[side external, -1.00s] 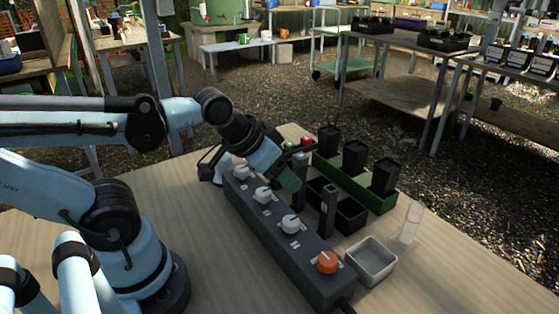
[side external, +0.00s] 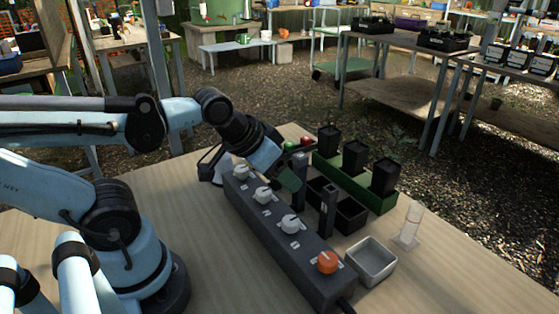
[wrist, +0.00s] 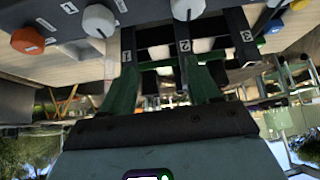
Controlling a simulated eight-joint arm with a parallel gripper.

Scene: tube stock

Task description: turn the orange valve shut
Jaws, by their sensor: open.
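The orange valve (side external: 327,262) is a round knob with a pale line across its top. It sits at the near end of a long dark grey box (side external: 262,232) on the bench. In the wrist view the orange valve (wrist: 27,40) is at the upper left, away from the fingers. My gripper (side external: 313,205) is open, with its two fingers apart over the far side of the box, near the small black bins.
Three white knobs (side external: 291,224) line the same box. A grey metal tray (side external: 371,262) and a clear cylinder (side external: 411,226) stand right of the orange valve. Black bins (side external: 350,215) and a green rack of black pots (side external: 375,190) are behind.

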